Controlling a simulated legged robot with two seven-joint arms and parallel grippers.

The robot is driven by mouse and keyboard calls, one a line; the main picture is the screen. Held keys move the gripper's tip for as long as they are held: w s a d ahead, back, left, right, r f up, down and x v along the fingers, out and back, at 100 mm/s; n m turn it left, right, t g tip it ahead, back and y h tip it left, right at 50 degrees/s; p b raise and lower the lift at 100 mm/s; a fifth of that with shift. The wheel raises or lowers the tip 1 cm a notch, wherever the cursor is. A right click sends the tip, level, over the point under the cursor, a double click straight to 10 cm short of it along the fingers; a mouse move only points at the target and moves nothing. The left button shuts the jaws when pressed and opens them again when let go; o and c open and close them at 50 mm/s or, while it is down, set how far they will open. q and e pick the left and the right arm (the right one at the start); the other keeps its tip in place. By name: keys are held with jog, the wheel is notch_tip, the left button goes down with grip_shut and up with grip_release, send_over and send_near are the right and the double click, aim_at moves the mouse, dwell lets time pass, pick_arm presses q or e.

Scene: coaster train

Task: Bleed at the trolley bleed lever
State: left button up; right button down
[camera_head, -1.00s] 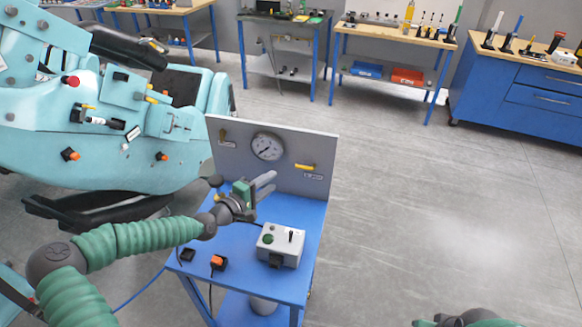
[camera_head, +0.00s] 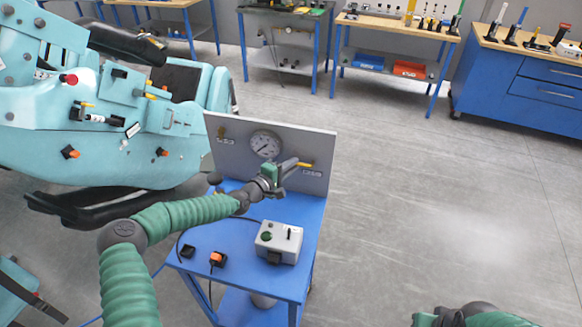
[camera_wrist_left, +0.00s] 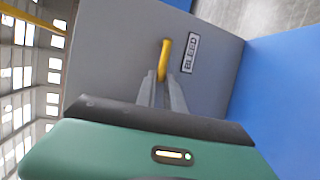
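The yellow bleed lever (camera_head: 305,165) is on the right of the grey panel (camera_head: 318,150) of the blue trolley. In the left wrist view the lever (camera_wrist_left: 165,56) stands beside a BLEED label (camera_wrist_left: 190,53). My left gripper (camera_head: 294,166) is at the lever. In the wrist view its two fingers (camera_wrist_left: 160,77) are apart, with the lever's near end between the tips. I cannot tell whether they touch it. My right gripper (camera_head: 438,318) shows only partly at the bottom edge, and its fingers are unclear.
A pressure gauge (camera_head: 265,144) is on the panel. A grey control box (camera_head: 279,242) and an orange-topped switch (camera_head: 217,259) are on the trolley top (camera_head: 235,270). A turquoise train bogie (camera_head: 100,135) stands at left. Floor to the right is clear.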

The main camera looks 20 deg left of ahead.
pick_arm(q)
jog(key=shift+s+d, duration=0.2)
jog(key=shift+d, duration=0.55)
grip_shut()
pick_arm(e)
jog(key=shift+d, duration=0.5)
pick_arm(q)
jog(key=shift+a+f, duration=0.1)
jog(key=shift+a, duration=0.05)
pick_arm(e)
jog(key=shift+a, duration=0.15)
pick_arm(q)
jog(key=shift+a, duration=0.1)
pick_arm(e)
jog(key=shift+s+a+r, duration=0.1)
jog(key=shift+r, duration=0.05)
